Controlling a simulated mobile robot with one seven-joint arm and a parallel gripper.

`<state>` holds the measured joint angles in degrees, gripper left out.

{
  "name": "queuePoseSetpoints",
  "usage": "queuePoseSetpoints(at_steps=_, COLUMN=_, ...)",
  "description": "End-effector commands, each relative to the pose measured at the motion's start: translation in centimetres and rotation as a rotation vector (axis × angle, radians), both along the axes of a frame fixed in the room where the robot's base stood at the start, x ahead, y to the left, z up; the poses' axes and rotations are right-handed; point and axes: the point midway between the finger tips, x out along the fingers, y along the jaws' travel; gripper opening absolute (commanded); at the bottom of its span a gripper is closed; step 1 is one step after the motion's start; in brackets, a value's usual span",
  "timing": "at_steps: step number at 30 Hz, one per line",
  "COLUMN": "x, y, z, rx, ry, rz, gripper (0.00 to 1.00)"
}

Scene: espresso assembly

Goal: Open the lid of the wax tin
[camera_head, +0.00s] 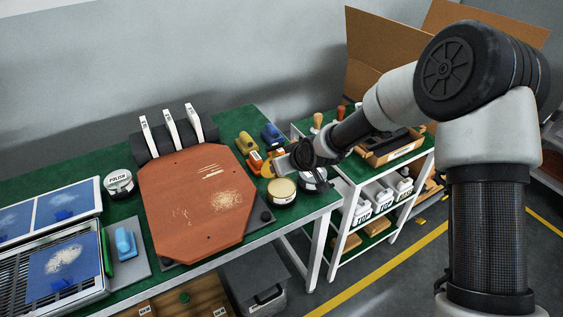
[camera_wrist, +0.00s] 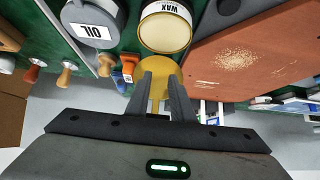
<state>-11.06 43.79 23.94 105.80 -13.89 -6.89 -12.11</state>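The wax tin (camera_head: 282,191) stands on the green table at the right of the terracotta board. In the wrist view the tin (camera_wrist: 165,30) shows its WAX label, a gold rim and pale cream contents, with no lid on top. A round gold lid (camera_wrist: 165,65) is between the two dark fingers of my gripper (camera_wrist: 161,78), which close on it beside the tin. In the head view my gripper (camera_head: 284,163) is just behind the tin, and its fingertips are small and partly hidden there.
The oil tin (camera_wrist: 92,22) stands close beside the wax tin. Yellow, blue and orange tools (camera_head: 247,142) lie behind my gripper. The terracotta board (camera_head: 190,200) fills the table's middle, with a polish tin (camera_head: 118,183) at its left. A shelf cart stands at the right.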

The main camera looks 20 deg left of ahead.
Motion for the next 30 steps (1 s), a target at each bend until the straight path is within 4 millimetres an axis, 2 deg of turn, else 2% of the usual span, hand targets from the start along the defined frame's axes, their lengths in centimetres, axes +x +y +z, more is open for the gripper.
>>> queuePoseSetpoints(at_steps=1, x=0.1, y=0.0, z=0.2, rx=0.002, ry=-0.004, rz=-0.001, gripper=0.30)
queuePoseSetpoints(at_steps=6, x=0.2, y=0.0, z=0.3, rx=0.003, ry=-0.007, rz=0.000, gripper=0.59)
queuePoseSetpoints(at_steps=8, x=0.2, y=0.0, z=0.4, rx=0.004, ry=-0.008, rz=0.001, gripper=0.68)
queuePoseSetpoints(at_steps=16, x=0.2, y=0.0, z=0.5, rx=0.004, ry=-0.009, rz=0.000, gripper=0.68)
queuePoseSetpoints(at_steps=20, x=-0.1, y=-0.4, z=1.2, rx=0.005, ry=-0.011, rz=-0.001, gripper=0.68)
queuePoseSetpoints(at_steps=23, x=-0.7, y=-1.3, z=2.4, rx=0.005, ry=-0.011, rz=-0.001, gripper=0.68)
queuePoseSetpoints(at_steps=30, x=-3.2, y=-4.4, z=6.7, rx=0.005, ry=-0.013, rz=-0.005, gripper=0.68)
